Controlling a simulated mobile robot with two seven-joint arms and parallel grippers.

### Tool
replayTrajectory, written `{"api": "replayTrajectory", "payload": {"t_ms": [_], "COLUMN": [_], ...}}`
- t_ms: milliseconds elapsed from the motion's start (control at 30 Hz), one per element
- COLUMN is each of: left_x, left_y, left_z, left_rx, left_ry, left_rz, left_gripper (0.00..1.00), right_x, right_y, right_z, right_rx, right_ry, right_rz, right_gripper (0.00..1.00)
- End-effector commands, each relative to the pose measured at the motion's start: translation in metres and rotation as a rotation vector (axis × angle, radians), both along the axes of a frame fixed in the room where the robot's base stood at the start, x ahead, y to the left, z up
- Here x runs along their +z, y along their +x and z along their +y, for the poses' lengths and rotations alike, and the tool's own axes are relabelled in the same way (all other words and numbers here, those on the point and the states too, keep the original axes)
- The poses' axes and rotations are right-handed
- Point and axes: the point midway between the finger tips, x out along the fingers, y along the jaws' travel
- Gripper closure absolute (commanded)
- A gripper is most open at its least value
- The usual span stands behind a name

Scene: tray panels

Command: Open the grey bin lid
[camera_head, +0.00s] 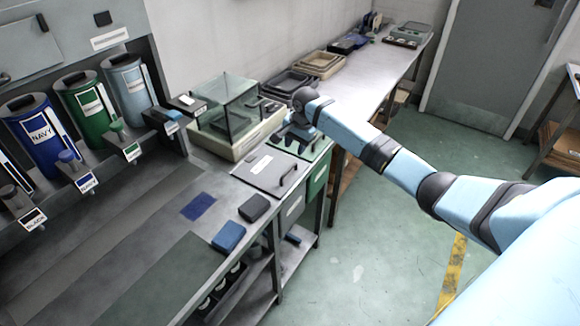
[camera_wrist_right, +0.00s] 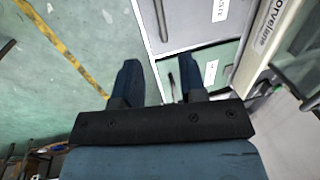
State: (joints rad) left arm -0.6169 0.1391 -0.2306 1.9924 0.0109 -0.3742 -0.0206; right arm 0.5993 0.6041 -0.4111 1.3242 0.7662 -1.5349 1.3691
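The grey bin lid (camera_head: 262,166) lies flat on the counter's right end, with a dark bar handle (camera_head: 289,179) along its right side and a white label. In the right wrist view the grey lid (camera_wrist_right: 200,22) and its handle (camera_wrist_right: 161,20) lie at the top, beyond the fingertips. My right gripper (camera_head: 297,142) points down over the green lid just behind the grey one. In the wrist view the right gripper (camera_wrist_right: 160,78) has its two blue fingers apart, with the green lid (camera_wrist_right: 205,60) and its handle partly between and behind them. Contact cannot be told. My left gripper is out of view.
A glass-walled box on a cream base (camera_head: 240,140) stands left of the lids. A dark block (camera_head: 254,208) and a blue block (camera_head: 229,237) lie on the near counter. Trays (camera_head: 318,64) sit behind. The floor at right is open.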

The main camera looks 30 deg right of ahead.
Motion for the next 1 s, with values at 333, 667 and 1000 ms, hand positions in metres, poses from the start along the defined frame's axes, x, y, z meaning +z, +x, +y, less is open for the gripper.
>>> {"api": "replayTrajectory", "payload": {"t_ms": [333,667,1000], "left_x": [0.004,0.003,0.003], "left_y": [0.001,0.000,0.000], "left_z": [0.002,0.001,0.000], "left_rx": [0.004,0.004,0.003], "left_ry": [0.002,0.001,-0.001], "left_rz": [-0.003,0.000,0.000], "left_gripper": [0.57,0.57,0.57], "right_x": [-0.072,-0.102,-0.103], "right_y": [0.013,0.019,0.019], "right_z": [0.006,0.008,0.008], "right_rx": [0.000,0.002,0.002], "right_ry": [0.000,-0.001,-0.001], "right_rz": [0.000,-0.001,-0.002], "right_gripper": [0.62,0.62,0.78]}}
